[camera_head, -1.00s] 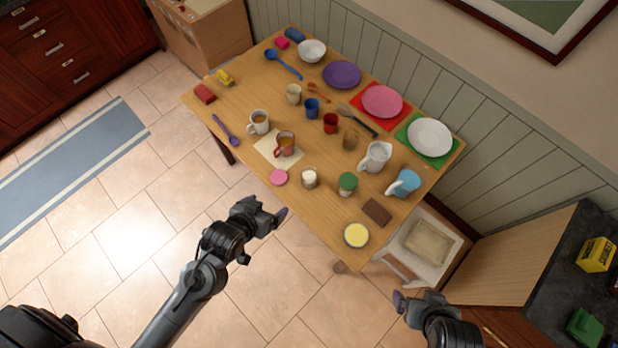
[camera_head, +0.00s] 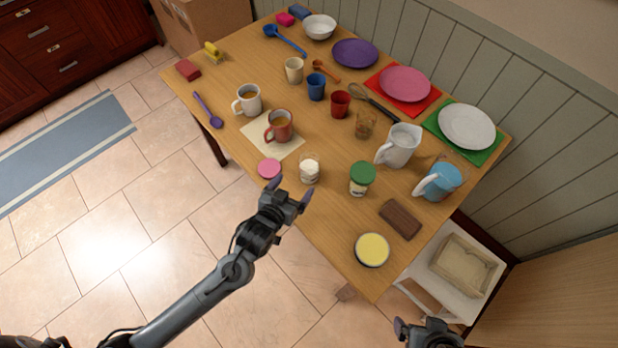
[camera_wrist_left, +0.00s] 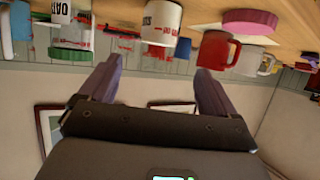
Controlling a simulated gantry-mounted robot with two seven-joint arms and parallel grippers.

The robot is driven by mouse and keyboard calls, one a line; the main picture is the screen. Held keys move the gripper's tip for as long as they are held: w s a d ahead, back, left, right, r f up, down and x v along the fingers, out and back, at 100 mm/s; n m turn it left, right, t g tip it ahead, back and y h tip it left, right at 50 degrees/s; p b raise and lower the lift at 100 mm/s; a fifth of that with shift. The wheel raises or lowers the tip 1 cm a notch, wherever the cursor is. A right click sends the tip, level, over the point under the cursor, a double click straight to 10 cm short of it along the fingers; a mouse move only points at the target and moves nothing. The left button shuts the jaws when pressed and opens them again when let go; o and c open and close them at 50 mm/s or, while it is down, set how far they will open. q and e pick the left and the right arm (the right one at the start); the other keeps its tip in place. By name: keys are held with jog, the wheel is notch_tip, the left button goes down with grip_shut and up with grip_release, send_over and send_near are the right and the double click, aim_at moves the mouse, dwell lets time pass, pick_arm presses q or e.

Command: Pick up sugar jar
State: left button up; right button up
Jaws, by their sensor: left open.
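A clear jar with white contents (camera_head: 309,170), which looks like the sugar jar, stands upright near the table's front edge. A round pink lid (camera_head: 269,168) lies beside it on the left. My left gripper (camera_head: 292,192) is open and empty at the front edge, just short of the jar. In the left wrist view, where the scene is upside down, the jar (camera_wrist_left: 160,22) with red lettering shows beyond and between the spread fingers (camera_wrist_left: 158,78); the pink lid (camera_wrist_left: 250,21) is to its right. My right gripper (camera_head: 402,328) is partly cut off at the bottom; its jaws are unclear.
A green-lidded jar (camera_head: 360,179) stands right of the white-filled jar. A red mug (camera_head: 279,127) is behind it on a cream mat (camera_head: 262,148). A brown block (camera_head: 400,219), a yellow-topped round container (camera_head: 372,250) and a white pitcher (camera_head: 398,146) are further right.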

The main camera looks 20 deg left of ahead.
aim_at(304, 173)
pick_arm(q)
jog(key=shift+w+f+b, duration=0.35)
jog(key=shift+w+f, duration=0.1)
jog(key=shift+w, duration=0.15)
jog(key=b+x, duration=0.1)
jog(key=x, duration=0.3)
jog(key=shift+w, duration=0.35)
jog(key=shift+w+d+f, duration=0.1)
jog(key=shift+w+f, duration=0.15)
jog(key=shift+w, duration=0.1)
jog(key=shift+b+x, duration=0.85)
jog(key=shift+x, duration=1.4)
jog(key=shift+d, duration=0.1)
pick_arm(e)
notch_tip(304, 173, down, 4)
pick_arm(q)
jog(key=c, duration=1.2)
pick_arm(e)
jog(key=shift+d, duration=0.1)
